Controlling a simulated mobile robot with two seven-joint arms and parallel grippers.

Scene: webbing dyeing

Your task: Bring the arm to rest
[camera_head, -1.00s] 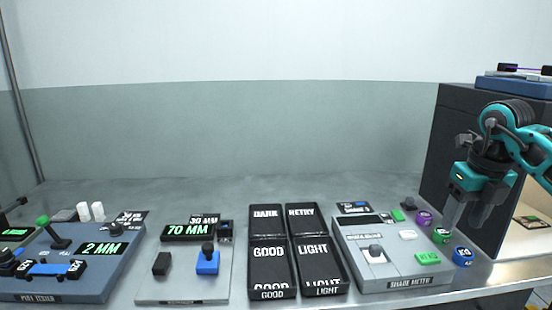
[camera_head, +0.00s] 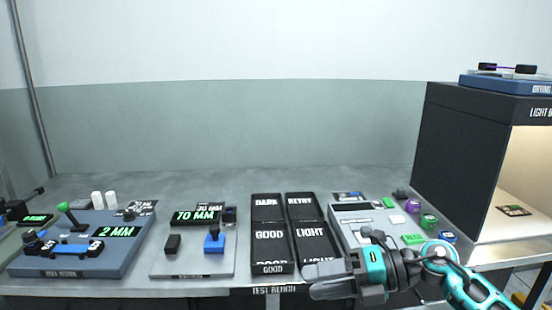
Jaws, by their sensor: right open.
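My right gripper (camera_head: 318,292) is low in the head view, in front of the bench's front edge, with its fingers pointing left. It is open, and I see nothing between the fingers. The teal and black arm runs from it to the lower right corner. The gripper and wrist hide the front part of the shade meter (camera_head: 347,215) and part of the front right black tray. My left gripper is not in view.
The bench (camera_head: 200,290) holds a pull tester (camera_head: 110,255), a 70 MM gauge (camera_head: 192,262), black sorting trays (camera_head: 268,262) and several coloured pucks (camera_head: 429,221). A light box (camera_head: 450,150) stands at right. Space above the bench is clear.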

